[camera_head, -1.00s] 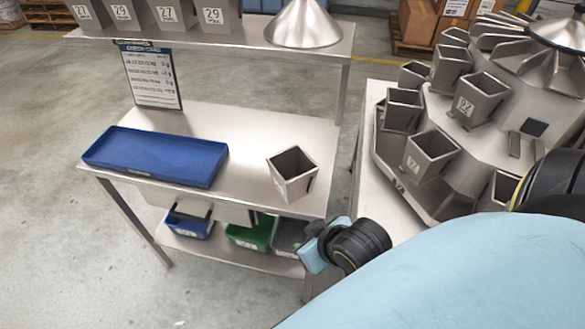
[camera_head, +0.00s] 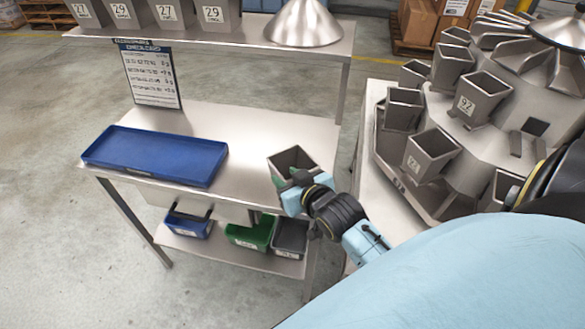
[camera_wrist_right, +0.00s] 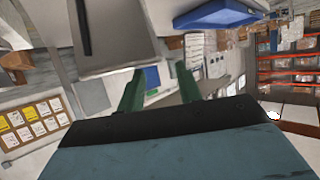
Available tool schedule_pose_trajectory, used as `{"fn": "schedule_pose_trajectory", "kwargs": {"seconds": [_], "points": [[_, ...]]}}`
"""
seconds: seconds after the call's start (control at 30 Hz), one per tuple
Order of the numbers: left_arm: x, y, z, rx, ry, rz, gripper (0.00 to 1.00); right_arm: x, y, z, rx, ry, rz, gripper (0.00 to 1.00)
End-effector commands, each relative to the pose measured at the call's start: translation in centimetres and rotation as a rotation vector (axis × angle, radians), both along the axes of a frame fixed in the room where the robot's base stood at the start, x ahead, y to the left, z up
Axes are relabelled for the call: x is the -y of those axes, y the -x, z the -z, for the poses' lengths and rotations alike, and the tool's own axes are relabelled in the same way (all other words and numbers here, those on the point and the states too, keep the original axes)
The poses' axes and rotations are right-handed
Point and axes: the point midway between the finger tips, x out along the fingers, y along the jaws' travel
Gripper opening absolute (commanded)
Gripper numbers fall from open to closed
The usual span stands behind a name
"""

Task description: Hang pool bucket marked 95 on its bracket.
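A grey metal bucket (camera_head: 292,157) with an open top stands upright on the steel table. Its marking cannot be read now. My right gripper (camera_head: 289,180) is at the bucket's near side, with its green fingers apart. In the right wrist view the gripper (camera_wrist_right: 155,78) is open and nothing sits between its fingers; a grey surface with a dark bar, perhaps the bucket (camera_wrist_right: 115,35), is ahead of them. Touch cannot be told. My left gripper is out of view.
A blue tray (camera_head: 155,157) lies on the table (camera_head: 240,128) at left. Numbered buckets and a metal cone (camera_head: 303,25) stand on the upper shelf (camera_head: 250,36). Blue, green and grey bins sit on the lower shelf. The table between tray and bucket is clear.

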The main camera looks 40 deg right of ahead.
Motion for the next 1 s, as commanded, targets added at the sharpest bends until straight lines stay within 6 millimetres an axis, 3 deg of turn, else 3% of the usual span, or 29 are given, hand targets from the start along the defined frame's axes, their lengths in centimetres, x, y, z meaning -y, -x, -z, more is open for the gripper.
{"fn": "schedule_pose_trajectory", "kwargs": {"seconds": [0.17,0.5,0.8,1.0], "points": [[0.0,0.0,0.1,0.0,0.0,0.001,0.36,0.1,-1.0,0.4,0.0,0.0,0.0,0.35],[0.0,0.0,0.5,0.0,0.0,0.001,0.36,0.4,-5.2,2.2,-0.001,0.0,0.0,0.35],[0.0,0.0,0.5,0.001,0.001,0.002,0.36,0.4,-5.7,2.4,-0.001,0.0,0.0,0.35],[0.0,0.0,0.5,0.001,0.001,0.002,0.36,0.4,-5.7,2.4,-0.001,0.0,0.0,0.11]]}}
